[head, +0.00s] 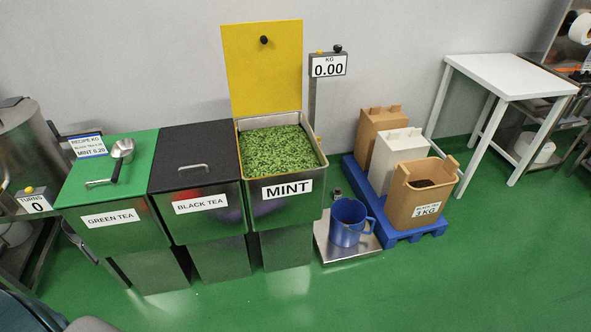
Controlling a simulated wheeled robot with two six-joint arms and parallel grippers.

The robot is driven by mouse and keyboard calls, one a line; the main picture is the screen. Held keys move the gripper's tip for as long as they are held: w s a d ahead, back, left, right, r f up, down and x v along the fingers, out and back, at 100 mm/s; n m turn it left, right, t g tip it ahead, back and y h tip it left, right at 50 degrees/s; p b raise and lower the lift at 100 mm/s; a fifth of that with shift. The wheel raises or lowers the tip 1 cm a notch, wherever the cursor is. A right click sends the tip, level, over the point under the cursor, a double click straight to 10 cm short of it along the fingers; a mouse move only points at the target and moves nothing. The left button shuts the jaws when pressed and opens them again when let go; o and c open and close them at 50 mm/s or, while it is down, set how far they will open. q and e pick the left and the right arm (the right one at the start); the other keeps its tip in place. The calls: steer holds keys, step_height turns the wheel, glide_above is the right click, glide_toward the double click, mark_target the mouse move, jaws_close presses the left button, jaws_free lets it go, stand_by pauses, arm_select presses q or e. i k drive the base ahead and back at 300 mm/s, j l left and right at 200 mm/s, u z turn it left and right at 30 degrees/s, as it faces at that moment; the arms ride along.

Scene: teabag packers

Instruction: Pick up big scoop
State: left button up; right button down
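A metal scoop (123,149) with a dark handle lies on the closed green lid (88,163) of the GREEN TEA bin. Its round bowl is at the back right and its handle points toward the front. A second, long metal tool (77,240), perhaps another scoop, hangs at the left side of that bin, partly cut off from clear view. I cannot tell for sure which of the two is the big scoop. Neither of my grippers is in view.
The BLACK TEA bin (197,204) is shut. The MINT bin (286,188) stands open with its yellow lid (263,65) raised. A blue jug (347,224) stands on the floor scale (333,253), display 0.00. A blue pallet (393,235) holds paper bags. Green floor in front is clear.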

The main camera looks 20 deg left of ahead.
mark_target(124, 151)
steer(key=u, duration=1.85)
